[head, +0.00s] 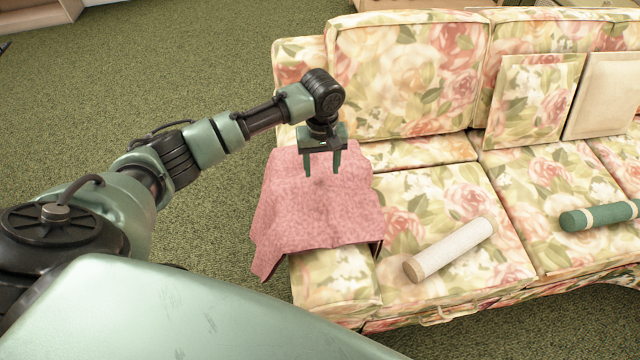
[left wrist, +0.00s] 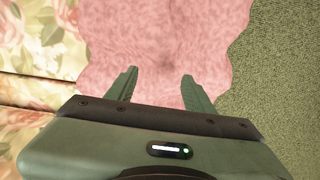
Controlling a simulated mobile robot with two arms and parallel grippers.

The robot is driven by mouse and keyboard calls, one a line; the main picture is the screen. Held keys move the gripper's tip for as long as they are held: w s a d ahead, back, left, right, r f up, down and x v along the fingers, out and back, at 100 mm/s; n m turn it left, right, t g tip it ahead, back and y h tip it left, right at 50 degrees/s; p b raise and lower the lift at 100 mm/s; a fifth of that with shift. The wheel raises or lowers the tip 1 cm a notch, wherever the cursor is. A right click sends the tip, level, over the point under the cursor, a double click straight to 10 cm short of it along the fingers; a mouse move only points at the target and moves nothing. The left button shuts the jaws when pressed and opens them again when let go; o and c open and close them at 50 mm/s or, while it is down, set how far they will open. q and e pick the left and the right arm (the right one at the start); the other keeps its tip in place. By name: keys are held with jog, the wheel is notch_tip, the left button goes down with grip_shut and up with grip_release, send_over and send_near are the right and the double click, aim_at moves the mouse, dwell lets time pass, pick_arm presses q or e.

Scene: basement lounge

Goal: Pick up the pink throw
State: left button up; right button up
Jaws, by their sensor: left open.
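The pink throw (head: 315,212) lies draped over the left arm of the floral sofa, hanging down on its outer side. In the left wrist view the throw (left wrist: 165,40) fills the middle, beyond the fingers. My left gripper (head: 322,174) points down over the upper part of the throw, with its two fingers apart and nothing visible between them. In the left wrist view the left gripper (left wrist: 158,88) shows its fingers spread in front of the pink cloth. I cannot tell whether the fingertips touch the cloth. My right gripper is not in view.
The floral sofa (head: 405,70) fills the right side. A pale roll (head: 450,250) and a green roll (head: 598,215) lie on its seat. A floral cushion (head: 532,100) and a beige cushion (head: 605,95) lean on its back. Green carpet (head: 190,75) is clear left of the sofa.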

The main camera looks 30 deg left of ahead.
aim_at(322, 179)
pick_arm(q)
jog(key=shift+w+a+f, duration=0.1)
jog(key=shift+w, duration=0.2)
jog(key=f, duration=0.3)
jog(key=shift+s+f, duration=0.2)
jog(key=shift+s, duration=0.1)
jog(key=f, duration=0.2)
jog(key=shift+w+f, duration=0.2)
jog(key=shift+f, duration=0.15)
jog(key=shift+f+b, duration=0.3)
jog(key=shift+f, duration=0.1)
jog(key=c, duration=0.9)
grip_shut()
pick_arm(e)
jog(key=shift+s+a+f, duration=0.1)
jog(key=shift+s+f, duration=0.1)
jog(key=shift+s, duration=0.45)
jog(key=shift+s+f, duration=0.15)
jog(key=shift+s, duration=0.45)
